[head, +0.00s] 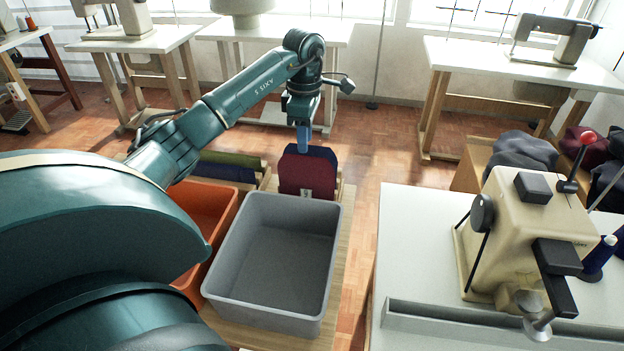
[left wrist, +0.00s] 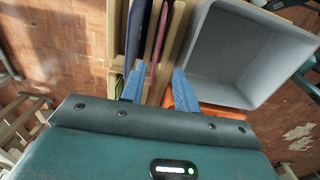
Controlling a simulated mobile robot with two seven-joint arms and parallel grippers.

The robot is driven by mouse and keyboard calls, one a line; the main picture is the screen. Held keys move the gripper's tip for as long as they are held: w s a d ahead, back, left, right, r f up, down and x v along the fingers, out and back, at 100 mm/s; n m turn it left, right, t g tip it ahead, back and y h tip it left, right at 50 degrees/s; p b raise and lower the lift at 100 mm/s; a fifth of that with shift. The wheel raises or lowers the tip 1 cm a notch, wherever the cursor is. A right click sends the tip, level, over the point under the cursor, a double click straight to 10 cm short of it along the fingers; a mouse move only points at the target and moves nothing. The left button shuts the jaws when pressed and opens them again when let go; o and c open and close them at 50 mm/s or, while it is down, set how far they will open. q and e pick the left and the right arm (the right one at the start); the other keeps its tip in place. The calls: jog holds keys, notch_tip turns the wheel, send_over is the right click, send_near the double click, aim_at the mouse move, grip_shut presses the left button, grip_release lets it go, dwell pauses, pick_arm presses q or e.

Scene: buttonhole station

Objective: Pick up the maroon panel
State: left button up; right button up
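The maroon panel (head: 308,178) stands upright on edge behind the grey bin, with a navy panel (head: 322,152) behind it. In the left wrist view the maroon panel (left wrist: 160,38) is a thin strip and the navy panel (left wrist: 137,32) lies to its left. My left gripper (head: 302,138) points down at the panel's top edge, and one blue finger shows in front of it. In the left wrist view the gripper (left wrist: 158,88) is open, its fingers apart with the panel's line running between them. I cannot tell whether they touch it. My right gripper is not in view.
The grey bin (head: 331,245) is empty and stands just in front of the panel. An orange bin (head: 222,222) and olive and navy pieces (head: 232,159) are to its left. A white table with a cream machine (head: 520,225) stands at right.

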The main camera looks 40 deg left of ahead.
aim_at(305, 156)
pick_arm(q)
jog(key=f, duration=0.4)
jog(key=f+p, duration=0.1)
jog(key=f, duration=0.4)
jog(key=shift+w+a, duration=0.15)
jog(key=shift+w, duration=0.05)
jog(key=shift+c, duration=0.2)
grip_shut()
